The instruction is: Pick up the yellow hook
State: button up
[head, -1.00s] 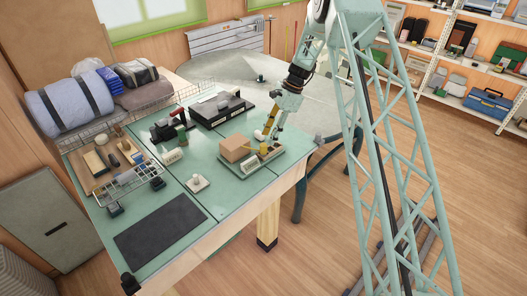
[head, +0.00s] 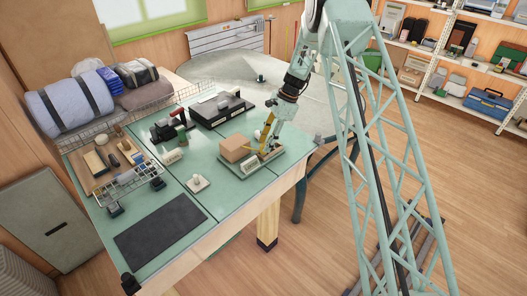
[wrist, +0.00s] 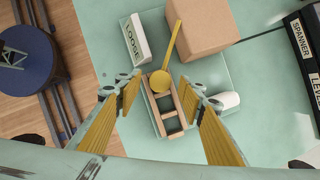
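The yellow hook (wrist: 160,81) shows in the wrist view as a round yellow disc with a thin straight bar (wrist: 173,43) running up from it. It sits at the upper end of a tan slotted wooden holder (wrist: 168,112). My gripper (wrist: 162,92) is open, with one yellow-padded finger on each side of the holder and hook. I see no clear contact between fingers and hook. In the head view my gripper (head: 264,148) is low over the green tray (head: 231,168) at the table's right end, largely hiding the hook.
A brown box (wrist: 196,27) stands close to the hook's bar. A white block labelled LOOSE (wrist: 135,38) and a white rounded object (wrist: 225,101) flank the holder. Dark labelled holders (wrist: 303,50) lie at the right. A wire basket (head: 130,183) stands farther left on the table.

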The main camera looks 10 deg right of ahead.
jog(key=shift+x, duration=1.4)
jog(key=c, duration=1)
jog(key=shift+r, duration=0.2)
jog(key=shift+r, duration=1.65)
jog(key=s, duration=0.5)
jog(key=s+d+r, duration=0.1)
jog(key=s, duration=0.4)
jog(key=s+d+b, duration=0.1)
jog(key=s, duration=0.4)
jog(key=shift+s+d+r, duration=0.15)
jog(key=shift+s, duration=0.25)
